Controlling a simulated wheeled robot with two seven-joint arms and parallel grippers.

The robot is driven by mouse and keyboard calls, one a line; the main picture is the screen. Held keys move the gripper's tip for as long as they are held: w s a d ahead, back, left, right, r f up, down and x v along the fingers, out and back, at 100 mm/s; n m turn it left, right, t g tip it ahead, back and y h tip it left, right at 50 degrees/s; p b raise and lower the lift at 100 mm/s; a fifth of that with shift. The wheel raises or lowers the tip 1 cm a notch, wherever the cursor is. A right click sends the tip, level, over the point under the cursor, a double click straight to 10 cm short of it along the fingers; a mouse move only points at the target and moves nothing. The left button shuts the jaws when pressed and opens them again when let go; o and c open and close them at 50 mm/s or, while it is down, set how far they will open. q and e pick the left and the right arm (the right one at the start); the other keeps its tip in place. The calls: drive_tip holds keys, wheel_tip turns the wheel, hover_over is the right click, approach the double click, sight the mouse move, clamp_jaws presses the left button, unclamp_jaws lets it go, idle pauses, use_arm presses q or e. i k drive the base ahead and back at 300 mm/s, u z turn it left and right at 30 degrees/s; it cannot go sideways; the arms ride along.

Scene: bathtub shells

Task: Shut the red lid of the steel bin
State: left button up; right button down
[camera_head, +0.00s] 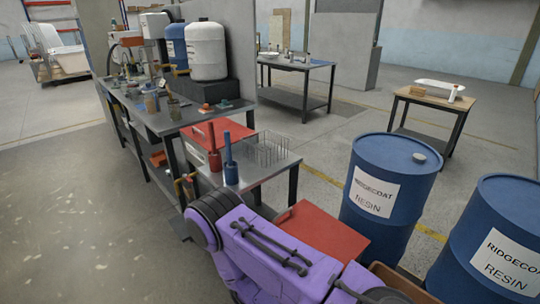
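A flat red panel (325,232), which looks like the red lid, shows between my purple arm and the blue drums. It looks slightly tilted, and my arm covers its near left part. The steel bin's body is hidden, so I cannot tell how far open the lid is. My purple arm crosses the lower middle, in front of the panel. I cannot tell whether it touches the panel. Neither gripper's fingers show.
Two blue resin drums (385,185) stand at the right. A steel table (270,165) behind the arm holds a wire rack, a red and a blue holder and a red flat piece. A cluttered workbench (150,120) stands beyond it. Floor at left is clear.

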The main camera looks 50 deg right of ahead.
sight(305, 222)
drive_tip(key=i, duration=0.4)
drive_tip(key=z, duration=0.9)
